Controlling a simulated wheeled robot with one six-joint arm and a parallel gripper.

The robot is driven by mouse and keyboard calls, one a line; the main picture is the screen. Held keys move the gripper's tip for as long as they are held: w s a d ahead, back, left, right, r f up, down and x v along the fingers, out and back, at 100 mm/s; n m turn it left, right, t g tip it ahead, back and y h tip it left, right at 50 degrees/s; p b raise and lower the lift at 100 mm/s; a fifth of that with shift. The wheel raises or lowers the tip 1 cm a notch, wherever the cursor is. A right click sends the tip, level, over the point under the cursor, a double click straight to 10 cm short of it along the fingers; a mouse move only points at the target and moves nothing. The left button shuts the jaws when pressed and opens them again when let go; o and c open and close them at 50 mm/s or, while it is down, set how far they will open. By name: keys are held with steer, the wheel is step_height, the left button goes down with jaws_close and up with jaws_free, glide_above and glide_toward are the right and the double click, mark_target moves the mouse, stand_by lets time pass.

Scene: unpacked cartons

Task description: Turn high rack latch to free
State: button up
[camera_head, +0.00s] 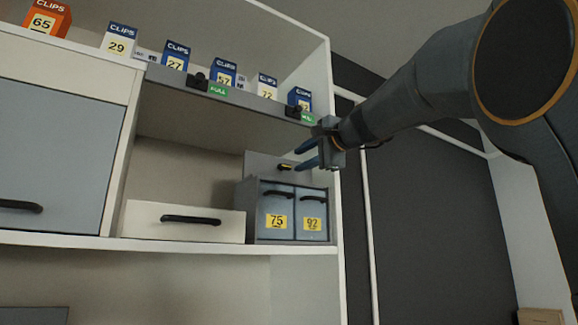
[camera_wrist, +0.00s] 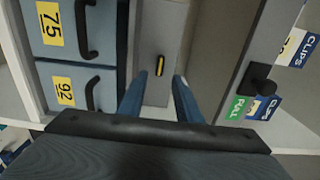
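The latch (camera_head: 286,167) is a small black piece with a yellow bar on a grey panel, just above the drawers marked 75 and 92. In the head view its bar lies about level. In the wrist view the latch (camera_wrist: 159,65) shows ahead, between the lines of my two blue fingers. My gripper (camera_head: 299,158) is open and empty, with its fingers pointing at the panel from the right. In the wrist view the fingers of my gripper (camera_wrist: 157,88) stand apart, with a gap to the latch. I see no contact.
Drawer 75 (camera_head: 275,212) and drawer 92 (camera_head: 312,215) have black handles. A white drawer (camera_head: 184,221) sits to their left. Above, a shelf edge carries black knobs, green PULL labels (camera_head: 218,90) and several CLIPS boxes (camera_head: 175,57). The cabinet's right wall (camera_head: 331,110) is close to my gripper.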

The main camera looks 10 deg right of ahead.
mark_target(286, 166)
steer(key=p+x, duration=0.3)
steer(key=x, duration=0.3)
steer(key=shift+w+a, duration=0.25)
steer(key=shift+w, duration=0.1)
steer(key=shift+c, duration=0.2)
jaws_close()
